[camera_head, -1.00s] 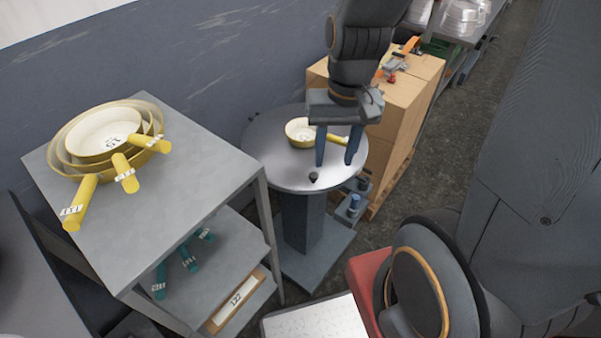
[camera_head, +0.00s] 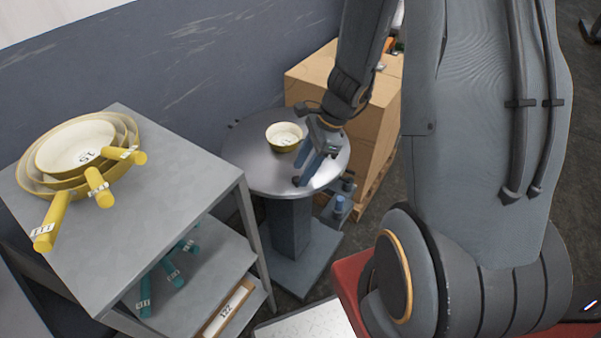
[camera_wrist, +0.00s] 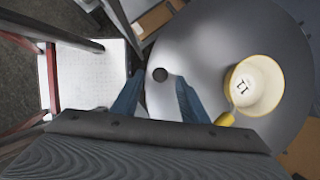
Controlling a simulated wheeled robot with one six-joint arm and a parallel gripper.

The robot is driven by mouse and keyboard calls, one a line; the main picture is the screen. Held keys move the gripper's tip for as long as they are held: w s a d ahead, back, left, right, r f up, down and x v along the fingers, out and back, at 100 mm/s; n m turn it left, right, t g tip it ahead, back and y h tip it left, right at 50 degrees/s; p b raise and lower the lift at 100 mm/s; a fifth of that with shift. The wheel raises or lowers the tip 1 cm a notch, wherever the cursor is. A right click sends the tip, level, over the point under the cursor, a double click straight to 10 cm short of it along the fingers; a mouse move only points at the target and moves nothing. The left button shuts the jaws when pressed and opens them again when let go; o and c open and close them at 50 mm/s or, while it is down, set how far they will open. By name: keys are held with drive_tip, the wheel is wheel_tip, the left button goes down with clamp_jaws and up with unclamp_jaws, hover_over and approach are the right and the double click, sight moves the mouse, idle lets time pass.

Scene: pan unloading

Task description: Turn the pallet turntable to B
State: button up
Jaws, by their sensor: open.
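The pallet turntable (camera_head: 245,165) is a round grey disc on a dark pedestal. A cream pan (camera_head: 284,136) with a yellow outside sits on it; it also shows in the wrist view (camera_wrist: 257,87), marked with a number, its yellow handle toward my gripper. My gripper (camera_head: 304,173) is open over the disc's near right part. In the wrist view, a small dark knob (camera_wrist: 160,74) near the disc's rim appears between my open blue fingers (camera_wrist: 156,92); I cannot tell whether they touch it. The knob is hidden in the head view. I see no letter B.
A grey shelf (camera_head: 190,180) at left holds nested yellow pans (camera_head: 75,150), with teal handles (camera_head: 173,272) below. Cardboard boxes (camera_head: 345,105) stand behind the turntable. A wall runs behind.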

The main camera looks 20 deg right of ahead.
drive_tip(key=shift+x, duration=1.05)
clamp_jaws()
drive_tip(key=shift+d, duration=0.1)
